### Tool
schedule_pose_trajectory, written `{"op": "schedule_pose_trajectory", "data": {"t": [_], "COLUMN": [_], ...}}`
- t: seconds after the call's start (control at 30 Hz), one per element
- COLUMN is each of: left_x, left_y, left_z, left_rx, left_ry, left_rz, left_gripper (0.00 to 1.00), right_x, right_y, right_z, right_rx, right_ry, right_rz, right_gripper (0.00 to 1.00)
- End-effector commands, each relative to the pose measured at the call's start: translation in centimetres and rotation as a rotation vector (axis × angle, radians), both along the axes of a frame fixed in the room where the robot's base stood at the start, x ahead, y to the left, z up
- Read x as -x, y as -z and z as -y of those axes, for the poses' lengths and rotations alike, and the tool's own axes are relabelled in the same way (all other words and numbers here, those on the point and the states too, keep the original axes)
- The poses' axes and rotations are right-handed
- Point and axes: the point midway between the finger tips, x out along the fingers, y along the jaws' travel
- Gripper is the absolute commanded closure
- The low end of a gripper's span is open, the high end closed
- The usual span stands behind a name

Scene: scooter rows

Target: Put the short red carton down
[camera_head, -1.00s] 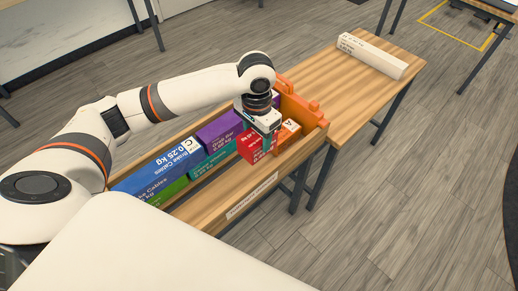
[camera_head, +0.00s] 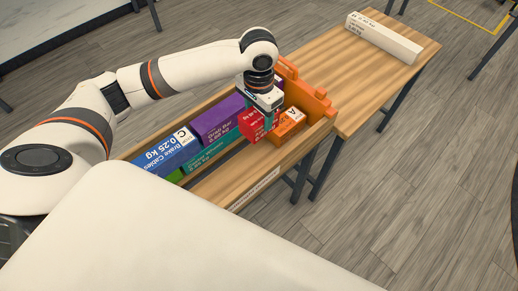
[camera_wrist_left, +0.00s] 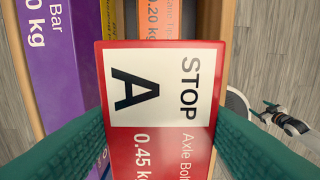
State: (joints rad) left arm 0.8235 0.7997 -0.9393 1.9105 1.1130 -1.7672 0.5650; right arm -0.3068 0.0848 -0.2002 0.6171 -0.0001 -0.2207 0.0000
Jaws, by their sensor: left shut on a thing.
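The short red carton (camera_head: 252,125) is held in my left gripper (camera_head: 264,112) over the wooden tray, between a purple carton (camera_head: 217,118) and an orange carton (camera_head: 288,124). In the left wrist view the red carton (camera_wrist_left: 165,95) shows a white label with "STOP A" and "Axle Bolt 0.45 kg". The teal fingers of my left gripper (camera_wrist_left: 162,142) press on its two sides. The purple carton (camera_wrist_left: 62,70) lies left of it there, and the orange carton (camera_wrist_left: 165,14) lies partly hidden beneath its top end. The red carton's underside is hidden.
The wooden tray (camera_head: 250,183) also holds teal, blue (camera_head: 165,152) and green cartons. An orange divider (camera_head: 312,100) closes its far end. A long white carton (camera_head: 383,38) lies on the table (camera_head: 335,62), whose middle is bare.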

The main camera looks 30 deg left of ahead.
Motion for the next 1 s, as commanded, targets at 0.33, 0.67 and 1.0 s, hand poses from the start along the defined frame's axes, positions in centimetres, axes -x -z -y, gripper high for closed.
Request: {"op": "schedule_pose_trajectory", "data": {"t": [0.33,0.67,1.0], "left_x": [0.0,0.0,0.0], "left_y": [3.6,7.9,12.5], "left_z": [0.0,0.0,0.0], "left_rx": [0.0,0.0,0.0], "left_ry": [-0.001,-0.001,0.0], "left_rz": [0.001,0.001,0.002], "left_gripper": [0.83,0.83,0.83], "right_x": [-0.6,-0.7,-0.7], "right_y": [3.0,3.3,3.8], "right_z": [0.0,-0.6,-0.8], "right_rx": [0.0,-0.008,-0.011], "right_ry": [0.001,0.003,0.004], "right_rz": [0.008,0.011,0.011], "right_gripper": [0.24,0.24,0.24]}}
